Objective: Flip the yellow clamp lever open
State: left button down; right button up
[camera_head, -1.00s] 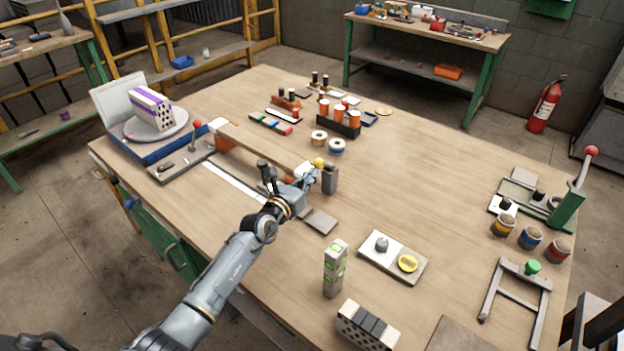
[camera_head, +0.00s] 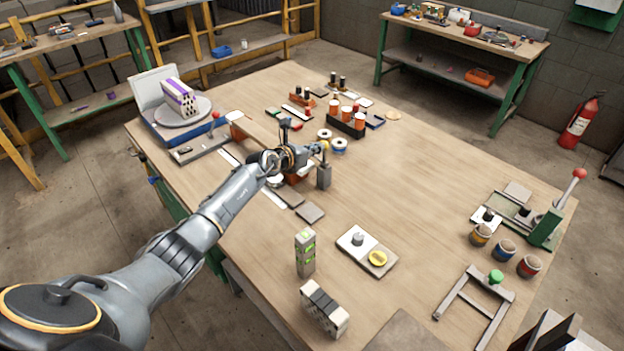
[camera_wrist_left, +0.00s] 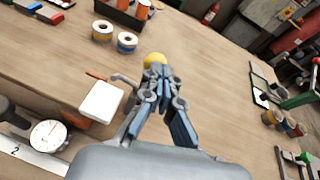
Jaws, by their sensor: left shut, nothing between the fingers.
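The clamp's yellow lever knob (camera_wrist_left: 155,60) shows in the left wrist view just beyond my left fingertips. In the head view the yellow knob (camera_head: 325,144) is small and partly hidden by my left gripper (camera_head: 316,149), above a dark grey block (camera_head: 324,177). My left gripper also shows in the left wrist view (camera_wrist_left: 162,80), its fingers shut with nothing between them. The fingertips overlap the knob's lower edge there; I cannot tell whether they touch it. Much of the clamp body is hidden behind the gripper. My right gripper is not in view.
Two spools (camera_head: 339,145) and a rack with orange-topped cylinders (camera_head: 345,121) stand behind the gripper. A dial gauge (camera_wrist_left: 48,134) and a white block (camera_wrist_left: 102,102) lie left of it in the wrist view.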

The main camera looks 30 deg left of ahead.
pick_arm(q)
jog(key=shift+w+r, duration=0.3)
jog(key=shift+w, duration=0.35)
jog(key=shift+w+d+r, duration=0.1)
jog(key=shift+w+d, duration=0.05)
jog(key=shift+w, duration=0.15)
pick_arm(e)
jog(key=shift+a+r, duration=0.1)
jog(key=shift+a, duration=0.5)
